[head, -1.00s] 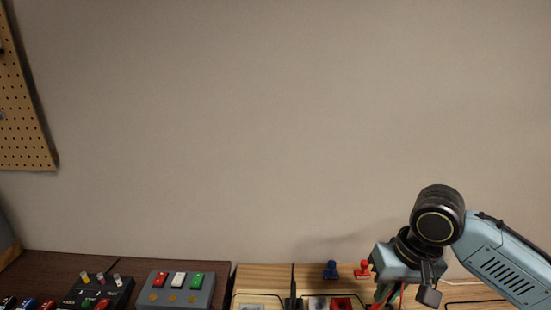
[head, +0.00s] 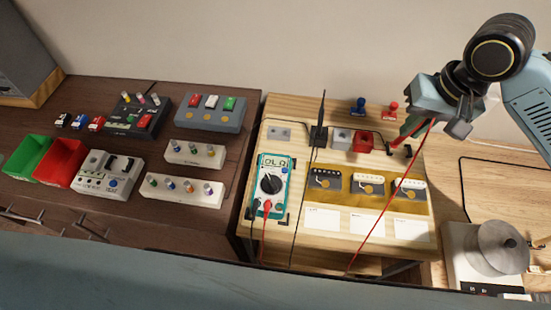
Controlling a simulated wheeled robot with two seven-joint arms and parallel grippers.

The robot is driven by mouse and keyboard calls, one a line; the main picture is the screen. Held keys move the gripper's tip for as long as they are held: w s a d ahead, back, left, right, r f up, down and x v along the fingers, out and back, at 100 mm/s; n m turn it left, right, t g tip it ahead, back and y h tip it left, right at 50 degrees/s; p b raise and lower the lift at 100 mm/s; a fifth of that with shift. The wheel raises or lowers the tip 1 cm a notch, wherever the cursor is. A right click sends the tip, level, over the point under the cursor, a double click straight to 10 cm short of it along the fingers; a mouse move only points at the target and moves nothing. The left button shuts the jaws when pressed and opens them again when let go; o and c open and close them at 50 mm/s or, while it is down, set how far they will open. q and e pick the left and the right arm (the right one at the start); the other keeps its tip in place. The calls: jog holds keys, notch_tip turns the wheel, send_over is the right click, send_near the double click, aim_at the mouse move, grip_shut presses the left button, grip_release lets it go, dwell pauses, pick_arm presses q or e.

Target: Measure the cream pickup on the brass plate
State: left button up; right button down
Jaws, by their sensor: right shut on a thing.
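A brass plate (head: 386,200) on the light wooden bench carries three pickups in a row: a dark one (head: 325,179), a pale one (head: 368,185) and another pale one (head: 410,190). I cannot tell which pale one is the cream pickup. The teal multimeter (head: 271,186) stands left of the plate, its display reading like "OL". My right gripper (head: 431,121) is shut on the red probe (head: 405,132), above and behind the plate's right end. Its red lead hangs across the plate. The black probe (head: 319,125) stands upright in a holder. My left gripper is out of view.
White cards (head: 362,224) lie before the pickups. Blue (head: 359,106) and red (head: 393,110) clips stand at the back. A dark bench (head: 140,210) with pedals and bins (head: 62,160) is left; a silver round machine (head: 497,248) is right.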

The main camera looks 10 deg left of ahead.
dwell(0.4)
jog(key=s+a+f, duration=0.2)
jog(key=s+f, duration=0.3)
jog(key=s, duration=0.1)
jog(key=shift+s+a+f, duration=0.3)
jog(key=shift+a, duration=0.05)
jog(key=shift+p, duration=1.6)
dwell(0.9)
jog(key=shift+f, duration=0.55)
dwell(1.1)
jog(key=shift+p, duration=0.55)
dwell(2.0)
